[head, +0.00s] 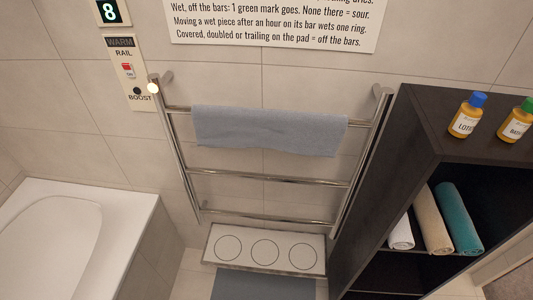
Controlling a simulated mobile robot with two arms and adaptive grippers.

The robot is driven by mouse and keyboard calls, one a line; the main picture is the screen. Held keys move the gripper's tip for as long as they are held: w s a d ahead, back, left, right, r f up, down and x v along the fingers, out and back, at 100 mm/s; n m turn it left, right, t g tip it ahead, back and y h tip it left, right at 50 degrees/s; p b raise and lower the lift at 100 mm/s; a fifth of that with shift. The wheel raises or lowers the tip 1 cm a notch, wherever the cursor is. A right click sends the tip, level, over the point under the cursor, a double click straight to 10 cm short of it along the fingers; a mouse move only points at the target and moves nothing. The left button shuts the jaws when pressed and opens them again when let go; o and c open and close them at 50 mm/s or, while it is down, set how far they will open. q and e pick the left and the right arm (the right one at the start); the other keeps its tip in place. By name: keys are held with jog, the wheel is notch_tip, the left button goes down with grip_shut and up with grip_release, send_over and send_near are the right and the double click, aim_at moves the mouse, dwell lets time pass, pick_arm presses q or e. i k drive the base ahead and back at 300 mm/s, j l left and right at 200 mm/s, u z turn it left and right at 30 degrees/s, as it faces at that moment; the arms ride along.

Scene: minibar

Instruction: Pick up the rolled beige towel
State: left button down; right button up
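Neither of my grippers is in the head view.
The dark shelf (416,120) carries a blue-capped bottle (465,117) and a green-capped bottle (515,125) on top. A grey towel (268,131) hangs on the chrome rail (267,178). A white bathtub (112,207) is at the left.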

aim_at(436, 239)
jog(key=z, duration=1.35)
